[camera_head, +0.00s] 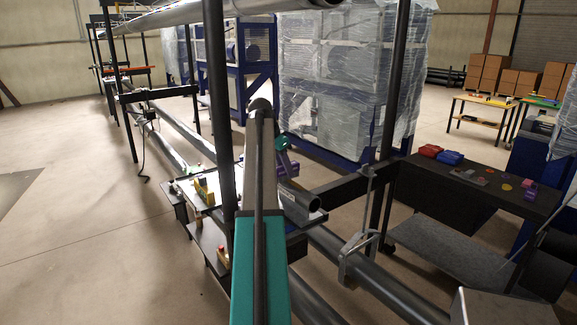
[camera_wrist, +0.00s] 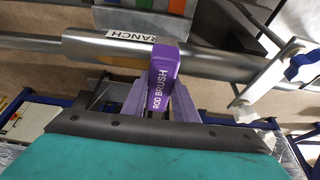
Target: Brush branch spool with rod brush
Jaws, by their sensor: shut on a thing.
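The rod brush (camera_wrist: 161,78) is purple with its name on it, and my gripper (camera_wrist: 160,104) is shut on it in the wrist view. The branch spool (camera_wrist: 215,62) is a grey metal pipe lying crosswise beyond the brush, with a white label partly reading "RANCH". The brush's upper end overlaps the spool's edge; its bristles are hidden and I cannot tell whether it touches. My arm hides much of the spool.
A clamp-like metal bracket (camera_wrist: 262,88) is at the spool's right in the wrist view. A black post (camera_head: 218,100) rises close left of my arm. A dark side table (camera_head: 470,200) with red and blue bins is at right. Open floor (camera_head: 90,240) lies left.

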